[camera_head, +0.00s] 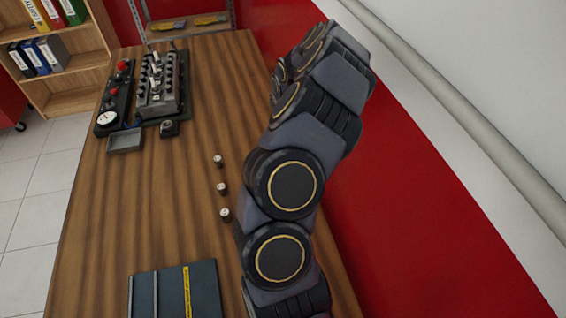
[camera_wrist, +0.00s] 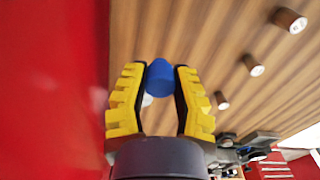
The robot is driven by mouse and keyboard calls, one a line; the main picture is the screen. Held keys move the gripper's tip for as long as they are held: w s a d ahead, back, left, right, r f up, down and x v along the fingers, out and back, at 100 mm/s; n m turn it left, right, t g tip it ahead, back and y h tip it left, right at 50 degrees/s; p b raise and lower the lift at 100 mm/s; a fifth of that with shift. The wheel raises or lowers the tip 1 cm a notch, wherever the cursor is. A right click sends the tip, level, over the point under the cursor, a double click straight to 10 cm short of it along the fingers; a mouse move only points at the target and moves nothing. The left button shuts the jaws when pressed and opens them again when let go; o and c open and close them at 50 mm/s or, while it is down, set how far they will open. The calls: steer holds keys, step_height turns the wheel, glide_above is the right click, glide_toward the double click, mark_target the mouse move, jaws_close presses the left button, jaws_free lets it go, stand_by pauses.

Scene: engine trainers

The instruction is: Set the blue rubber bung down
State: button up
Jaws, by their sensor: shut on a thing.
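In the wrist view the blue rubber bung (camera_wrist: 160,79) sits between the two yellow and black fingers of my gripper (camera_wrist: 161,70), at their tips. The fingers are shut on it. Wooden table top lies behind the bung in that view; I cannot tell how high it is above the wood. A small pale thing (camera_wrist: 147,99) shows between the fingers, partly hidden. In the head view my arm hides the gripper and the bung.
The wooden table (camera_head: 180,200) holds three small cylinders (camera_head: 222,188) in a row, left of my arm. An engine block (camera_head: 160,85), a gauge panel (camera_head: 112,105) and a grey tray (camera_head: 125,140) stand at the far end. A dark binder (camera_head: 173,290) lies near. A red wall (camera_head: 400,200) is right.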

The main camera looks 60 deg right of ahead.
steer(key=d+f, duration=0.1)
steer(key=f, duration=0.1)
steer(key=w+d+f, duration=0.2)
steer(key=f, duration=0.1)
steer(key=shift+w+d+f, duration=0.2)
steer(key=shift+d+f, duration=0.15)
steer(key=shift+d, duration=0.05)
steer(key=shift+w+d+f, duration=0.1)
steer(key=shift+f, duration=1.55)
steer(key=shift+f, duration=0.1)
steer(key=o, duration=0.8)
steer(key=shift+c, duration=0.2)
step_height(320, 180, up, 12)
steer(key=shift+r, duration=0.2)
